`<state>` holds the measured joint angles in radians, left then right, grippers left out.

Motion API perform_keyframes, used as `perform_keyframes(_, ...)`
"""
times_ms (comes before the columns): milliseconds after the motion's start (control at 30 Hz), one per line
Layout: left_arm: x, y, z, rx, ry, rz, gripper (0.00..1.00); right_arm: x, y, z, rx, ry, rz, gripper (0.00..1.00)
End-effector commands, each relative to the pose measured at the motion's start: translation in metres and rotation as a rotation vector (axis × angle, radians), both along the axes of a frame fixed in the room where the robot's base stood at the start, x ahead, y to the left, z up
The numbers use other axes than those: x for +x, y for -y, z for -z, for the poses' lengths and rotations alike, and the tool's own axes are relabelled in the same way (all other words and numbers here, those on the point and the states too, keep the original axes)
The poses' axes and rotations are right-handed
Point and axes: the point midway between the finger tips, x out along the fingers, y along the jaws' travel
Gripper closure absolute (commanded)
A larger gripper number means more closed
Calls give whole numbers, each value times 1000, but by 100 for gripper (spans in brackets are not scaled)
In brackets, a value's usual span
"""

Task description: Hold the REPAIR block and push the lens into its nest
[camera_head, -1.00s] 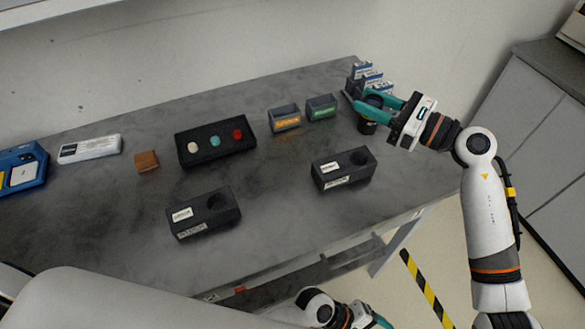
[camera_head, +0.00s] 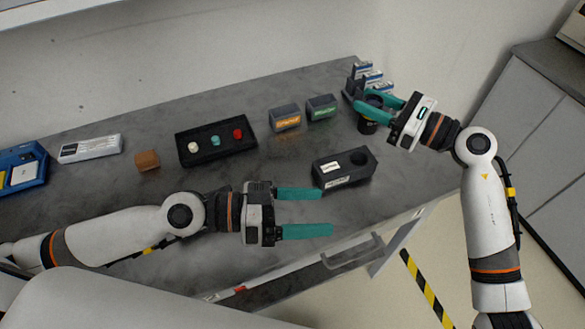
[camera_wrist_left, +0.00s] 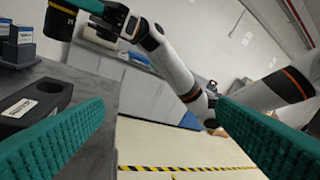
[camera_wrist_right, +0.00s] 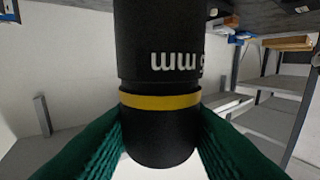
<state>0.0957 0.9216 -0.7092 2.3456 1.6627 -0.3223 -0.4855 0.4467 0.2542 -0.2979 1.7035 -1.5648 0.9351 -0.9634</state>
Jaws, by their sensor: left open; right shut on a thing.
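The lens (camera_head: 367,126) is a black cylinder with a yellow ring, clear in the right wrist view (camera_wrist_right: 158,60). My right gripper (camera_head: 373,104) is shut on it at the table's right end. A dark block (camera_head: 343,167) with a round nest and white labels stands left of the lens; its lettering is too small to read, so I cannot tell if it is the REPAIR block. It also shows in the left wrist view (camera_wrist_left: 38,98). My left gripper (camera_head: 326,212) is open and empty, just in front of this block, fingers pointing right. A second similar block is now hidden behind my left arm.
A black tray (camera_head: 216,156) with white, teal and red pieces stands at mid-table. Two small labelled bins (camera_head: 285,119) are behind the block. A wooden cube (camera_head: 147,160), a white box (camera_head: 90,148) and a blue case (camera_head: 22,168) are at left. Small boxes (camera_head: 365,76) stand behind the lens.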

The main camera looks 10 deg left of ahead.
Motion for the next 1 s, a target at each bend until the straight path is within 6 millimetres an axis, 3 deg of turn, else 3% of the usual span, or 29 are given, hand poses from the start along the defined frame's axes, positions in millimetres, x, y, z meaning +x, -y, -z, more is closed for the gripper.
perform_keyframes(100, 34, -15, 17, 133, 124, -49, 20, 0, 0, 0, 1, 0, 0, 91)
perform_keyframes(400, 104, -44, 65, 380, 229, -154, 20, 0, 0, 0, 1, 0, 0, 91)
perform_keyframes(600, 126, -55, 79, 454, 253, -192, 20, 0, 0, 0, 1, 0, 0, 91)
perform_keyframes(767, 135, -45, 85, 459, 255, -196, 20, 0, 0, 0, 1, 0, 0, 91)
perform_keyframes(1000, 159, -11, 101, 457, 255, -195, 20, 0, 0, 0, 1, 0, 0, 91)
